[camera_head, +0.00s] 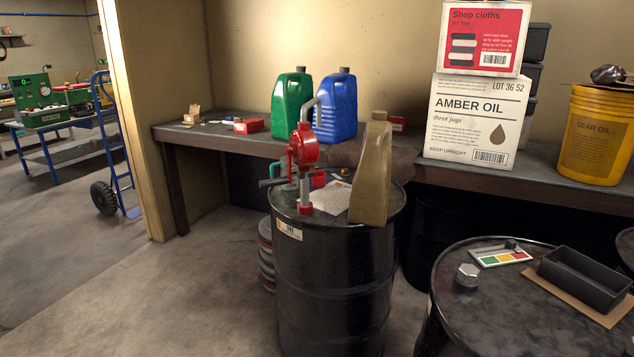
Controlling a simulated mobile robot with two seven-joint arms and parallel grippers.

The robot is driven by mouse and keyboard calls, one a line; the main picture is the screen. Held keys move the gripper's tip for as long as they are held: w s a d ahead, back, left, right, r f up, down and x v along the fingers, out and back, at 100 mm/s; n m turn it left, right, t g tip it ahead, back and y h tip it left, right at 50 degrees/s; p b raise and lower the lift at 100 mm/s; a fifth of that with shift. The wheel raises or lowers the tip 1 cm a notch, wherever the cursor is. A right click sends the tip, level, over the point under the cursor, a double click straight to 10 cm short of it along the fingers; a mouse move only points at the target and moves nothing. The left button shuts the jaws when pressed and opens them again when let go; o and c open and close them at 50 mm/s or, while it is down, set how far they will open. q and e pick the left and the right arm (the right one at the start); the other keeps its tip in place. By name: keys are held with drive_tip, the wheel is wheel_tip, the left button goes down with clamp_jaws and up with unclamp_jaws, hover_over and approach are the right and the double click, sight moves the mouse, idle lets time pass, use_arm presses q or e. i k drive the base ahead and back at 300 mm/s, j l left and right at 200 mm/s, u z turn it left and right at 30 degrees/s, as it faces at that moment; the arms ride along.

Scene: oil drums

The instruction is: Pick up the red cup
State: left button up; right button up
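A small red cup (319,180) appears on top of the black oil drum (335,290) in the middle of the view. It is just right of the post of a red hand pump (305,150), which seems to hide part of it. A tan jug (371,180) stands to its right on the same drum. A pale paper or cloth (330,198) lies in front of the cup. Neither of my grippers is in view.
A second drum (500,330) at right bears a black tray (586,277) and a metal cap (467,275). The bench (225,142) behind holds green (291,105) and blue (338,110) jugs, boxes (475,120) and a yellow bucket (594,135).

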sight(318, 181)
drive_tip(key=u, duration=0.85)
drive_tip(key=i+u, duration=0.1)
drive_tip(key=i, duration=5.25)
drive_tip(key=i+j+z, duration=0.1)
drive_tip(key=i, duration=0.55)
drive_tip(key=i+j, duration=0.15)
drive_tip(key=i, duration=0.5)
drive_tip(key=i+z, duration=0.1)
drive_tip(key=z, duration=1.35)
